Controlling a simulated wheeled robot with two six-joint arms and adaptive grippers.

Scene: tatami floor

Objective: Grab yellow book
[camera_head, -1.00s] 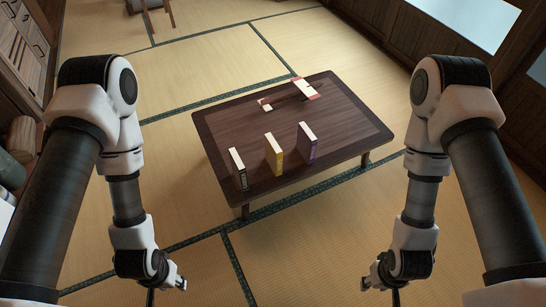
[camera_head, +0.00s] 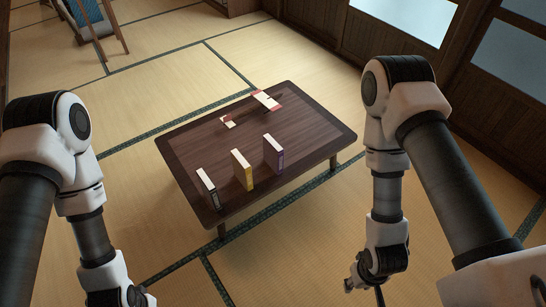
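The yellow book (camera_head: 242,170) stands upright near the front edge of the low dark wooden table (camera_head: 310,143), its yellow spine facing me and its pale pages showing on top. It is between a black-spined book (camera_head: 208,190) on its left and a purple-spined book (camera_head: 273,154) on its right. My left gripper (camera_head: 142,298) is at the bottom edge, left of and nearer than the table, mostly cut off. My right gripper (camera_head: 357,283) hangs low to the right of the table's near side. Both are apart from the books, and their fingers cannot be made out clearly.
A red-and-white book (camera_head: 265,100) and a small pale-and-red item (camera_head: 228,122) lie at the table's back. Tatami floor (camera_head: 290,262) is clear in front of the table. A wooden-framed chair (camera_head: 88,25) stands far left. Wood-panelled walls with windows (camera_head: 412,18) are on the right.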

